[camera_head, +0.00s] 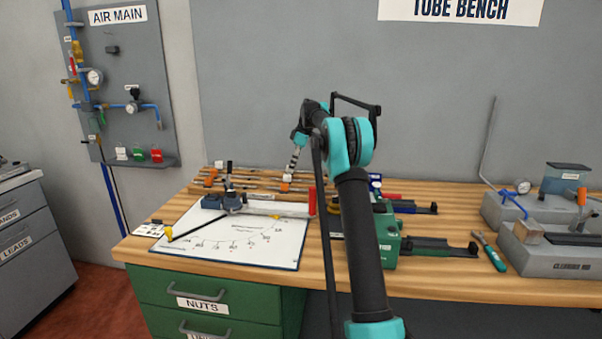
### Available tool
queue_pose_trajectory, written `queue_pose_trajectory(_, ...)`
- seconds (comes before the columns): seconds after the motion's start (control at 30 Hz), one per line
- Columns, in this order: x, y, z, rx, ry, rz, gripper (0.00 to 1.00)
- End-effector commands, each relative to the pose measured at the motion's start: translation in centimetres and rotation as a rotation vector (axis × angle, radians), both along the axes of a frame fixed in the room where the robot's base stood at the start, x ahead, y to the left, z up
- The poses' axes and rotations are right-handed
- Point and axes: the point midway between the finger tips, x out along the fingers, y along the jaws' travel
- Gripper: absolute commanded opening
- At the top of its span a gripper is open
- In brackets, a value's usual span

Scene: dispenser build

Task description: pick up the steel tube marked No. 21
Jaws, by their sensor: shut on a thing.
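Several thin steel tubes (255,180) lie side by side at the back left of the wooden bench, with small white and orange pieces along them. Their number markings are too small to read, so I cannot tell which is No. 21. My gripper (291,168) points down at the right part of these tubes, just below my arm's teal wrist. It is small and partly blurred against the bench. It is shut on a tube there; whether that tube is lifted or still resting, I cannot tell.
A green tool (388,240) stands right of my arm. A grey machine (555,258) is at the right. The wall board (120,85) holds air fittings.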

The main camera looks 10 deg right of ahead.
Motion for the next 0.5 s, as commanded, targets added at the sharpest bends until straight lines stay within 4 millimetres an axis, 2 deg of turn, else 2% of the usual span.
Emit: queue_pose_trajectory(0.5, 0.0, 0.0, 2.3, 0.000, 0.000, 0.000, 0.00)
